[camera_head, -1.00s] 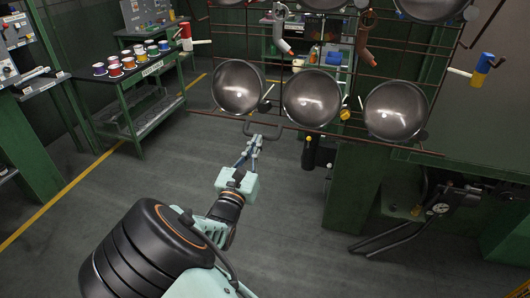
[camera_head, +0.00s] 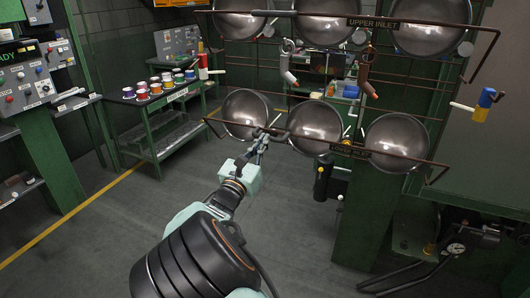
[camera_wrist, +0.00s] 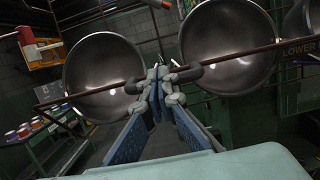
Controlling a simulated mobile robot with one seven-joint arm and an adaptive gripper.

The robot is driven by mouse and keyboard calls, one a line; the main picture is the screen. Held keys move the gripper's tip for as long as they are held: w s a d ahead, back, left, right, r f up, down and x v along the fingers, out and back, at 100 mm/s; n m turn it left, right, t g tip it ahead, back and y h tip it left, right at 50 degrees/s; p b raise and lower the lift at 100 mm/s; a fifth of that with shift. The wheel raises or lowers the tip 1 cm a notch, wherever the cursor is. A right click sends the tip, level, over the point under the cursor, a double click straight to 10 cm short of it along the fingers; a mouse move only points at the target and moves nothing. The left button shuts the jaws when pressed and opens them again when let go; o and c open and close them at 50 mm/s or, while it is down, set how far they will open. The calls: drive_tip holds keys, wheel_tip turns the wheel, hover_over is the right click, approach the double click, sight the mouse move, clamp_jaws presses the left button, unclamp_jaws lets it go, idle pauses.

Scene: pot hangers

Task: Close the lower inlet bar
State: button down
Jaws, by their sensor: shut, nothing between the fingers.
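The lower inlet bar (camera_head: 297,147) is a thin brown rod with a sign reading LOWER, partly unreadable, at its right half. It crosses in front of the lower row of round metal pots (camera_head: 314,127). In the wrist view the bar (camera_wrist: 232,60) runs across both pots, with a dark handle loop (camera_wrist: 190,74) on it. My gripper (camera_head: 264,133) is at the handle, left of the bar's middle. Its fingers (camera_wrist: 156,78) are shut with nothing between them, and their tips overlap the handle in view. Whether they touch it I cannot tell.
The upper inlet bar (camera_head: 420,25) crosses in front of the upper pots. A green table (camera_head: 150,98) with several coloured cups stands at the left. A lever with blue and yellow parts (camera_head: 483,105) is at the right. A green post (camera_head: 365,215) stands below the rack.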

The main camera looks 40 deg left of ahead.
drive_tip(key=shift+w+a+r, duration=0.2)
drive_tip(key=shift+w+r, duration=0.55)
drive_tip(key=shift+r, duration=0.1)
